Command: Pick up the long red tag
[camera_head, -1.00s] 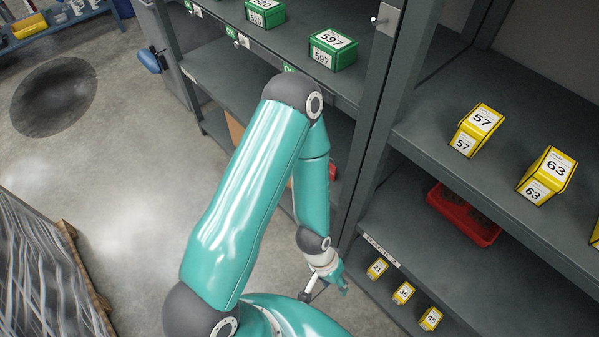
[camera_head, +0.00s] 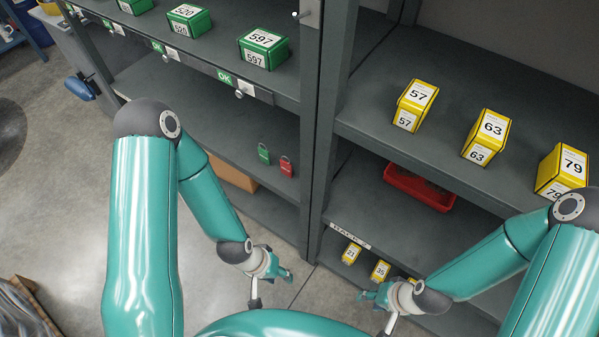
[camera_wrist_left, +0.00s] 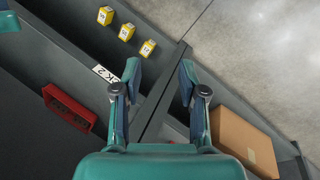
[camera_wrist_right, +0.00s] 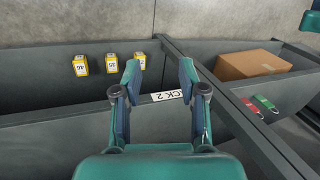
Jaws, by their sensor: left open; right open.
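A red tag (camera_head: 287,167) with a shackle-like top lies on the middle shelf of the left rack in the head view, just right of a green tag (camera_head: 263,153). The red tag (camera_wrist_right: 252,108) also shows at the right of the right wrist view. A small red patch above the left gripper's body in the left wrist view is mostly hidden; I cannot tell what it is. My left gripper (camera_wrist_left: 160,68) is open and empty, in front of and below the tags. My right gripper (camera_wrist_right: 158,68) is open and empty, in front of the right rack.
Green boxes (camera_head: 263,48) stand on the upper left shelf. Yellow boxes (camera_head: 415,105) and a red tray (camera_head: 419,187) are on the right shelves. A cardboard box (camera_head: 232,172) sits low on the left. A post (camera_head: 325,130) divides the racks.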

